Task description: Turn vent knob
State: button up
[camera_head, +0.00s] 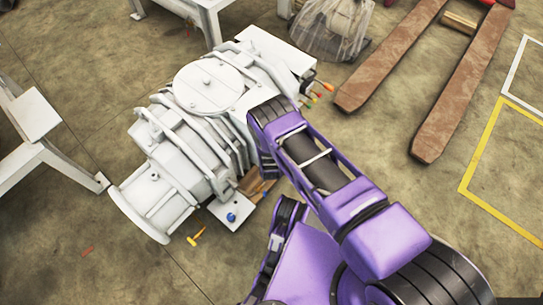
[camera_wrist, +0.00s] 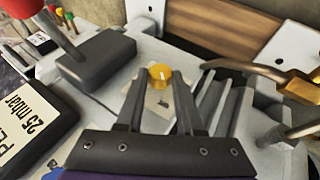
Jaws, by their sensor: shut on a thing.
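The vent knob (camera_wrist: 160,73) is a small round yellow knob with a pale line across its top, seen in the wrist view. It sits on a light grey plate of the pump. My gripper (camera_wrist: 160,80) has its two dark fingers on either side of the knob, shut on it. The white screw vacuum pump (camera_head: 205,90) stands on the floor in the head view. My purple arm reaches over its right side there, and my fingers and the knob are hidden.
Rusty forks (camera_head: 390,55) lie right of the pump.

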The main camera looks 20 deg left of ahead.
grip_shut()
jog(key=shift+w+g, duration=0.15)
jog(key=shift+g, duration=0.55)
jog(key=o, duration=1)
grip_release()
jog(key=shift+r, duration=0.1)
jog(key=p+v, duration=0.2)
jog(key=v, duration=0.6)
jog(key=p+v, duration=0.2)
jog(key=v, duration=0.7)
jog(key=shift+d+r, duration=0.15)
jog(key=shift+d, duration=0.15)
